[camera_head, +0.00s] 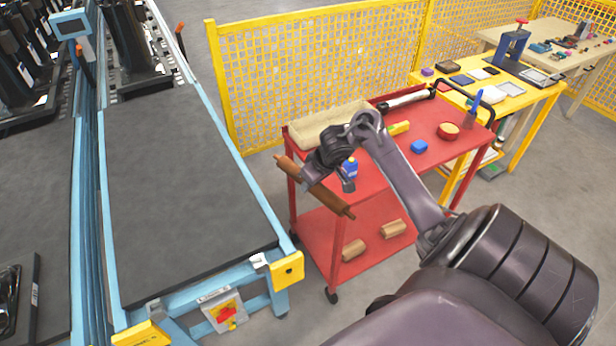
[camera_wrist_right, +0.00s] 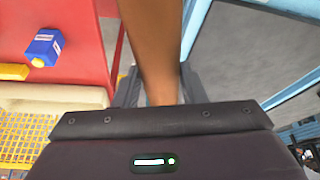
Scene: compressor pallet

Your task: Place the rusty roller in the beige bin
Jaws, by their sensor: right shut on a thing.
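The rusty roller (camera_head: 331,201) is a brown cylinder with thin ends, held tilted at the left edge of the red cart. My right gripper (camera_head: 316,182) is shut around its middle. In the right wrist view the roller (camera_wrist_right: 152,50) passes between the fingers, and its lower part is hidden by the gripper body. The beige bin (camera_head: 305,133) sits at the back left of the cart's top, just behind my right gripper; its rim also shows in the right wrist view (camera_wrist_right: 60,97). My left gripper is not in view.
The red cart (camera_head: 375,178) also holds a blue bottle (camera_head: 349,168), a yellow block (camera_head: 399,128), a blue item (camera_head: 419,146) and a red round container (camera_head: 448,130). A conveyor (camera_head: 180,190) stands left. A yellow mesh fence (camera_head: 300,75) is behind.

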